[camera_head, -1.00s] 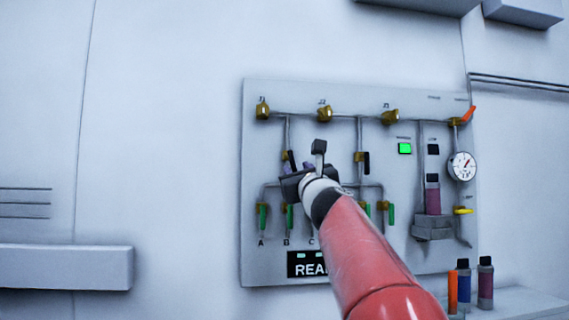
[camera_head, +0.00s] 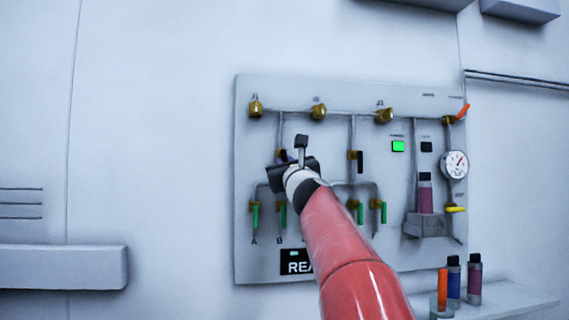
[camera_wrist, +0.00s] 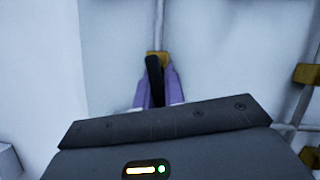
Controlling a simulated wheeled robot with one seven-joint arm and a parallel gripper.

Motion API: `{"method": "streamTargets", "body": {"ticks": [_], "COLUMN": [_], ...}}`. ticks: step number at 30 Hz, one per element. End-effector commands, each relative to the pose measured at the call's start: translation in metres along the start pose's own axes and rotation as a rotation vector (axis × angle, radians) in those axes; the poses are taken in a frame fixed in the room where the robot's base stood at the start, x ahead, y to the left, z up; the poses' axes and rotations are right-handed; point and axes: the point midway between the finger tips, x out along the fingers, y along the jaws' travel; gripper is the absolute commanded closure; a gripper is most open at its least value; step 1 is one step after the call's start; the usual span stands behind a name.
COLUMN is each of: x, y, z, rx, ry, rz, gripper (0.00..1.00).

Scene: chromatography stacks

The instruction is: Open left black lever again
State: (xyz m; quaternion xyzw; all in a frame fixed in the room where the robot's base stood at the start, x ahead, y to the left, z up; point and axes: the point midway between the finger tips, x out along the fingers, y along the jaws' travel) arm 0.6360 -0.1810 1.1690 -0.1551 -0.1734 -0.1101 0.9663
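The left black lever (camera_wrist: 154,78) sits on a brass valve (camera_wrist: 157,57) on a vertical pipe. In the wrist view it lies between the two purple fingers of my gripper (camera_wrist: 156,88), close against them, with little or no gap. It stands near upright, its top leaning slightly left. In the head view my gripper (camera_head: 288,168) is at the left valve, and my arm hides most of the lever there. The right black lever (camera_head: 360,162) points up and down beside its brass valve.
The grey panel (camera_head: 250,135) carries several green levers (camera_head: 384,212) below, an orange lever (camera_head: 463,112), a yellow lever (camera_head: 455,209) and a gauge (camera_head: 454,164). Bottles (camera_head: 453,278) stand on a shelf (camera_head: 510,298) at lower right.

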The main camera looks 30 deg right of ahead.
Motion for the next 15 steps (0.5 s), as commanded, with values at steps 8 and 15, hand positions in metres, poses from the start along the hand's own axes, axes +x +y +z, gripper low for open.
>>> {"method": "streamTargets", "body": {"ticks": [8, 15], "x": [-0.0016, -0.0001], "y": [0.0050, 0.0066], "z": [-0.0040, 0.0003], "rx": [0.101, 0.260], "ry": [-0.002, -0.001], "rz": [-0.041, -0.107], "gripper": [1.00, 1.00]}}
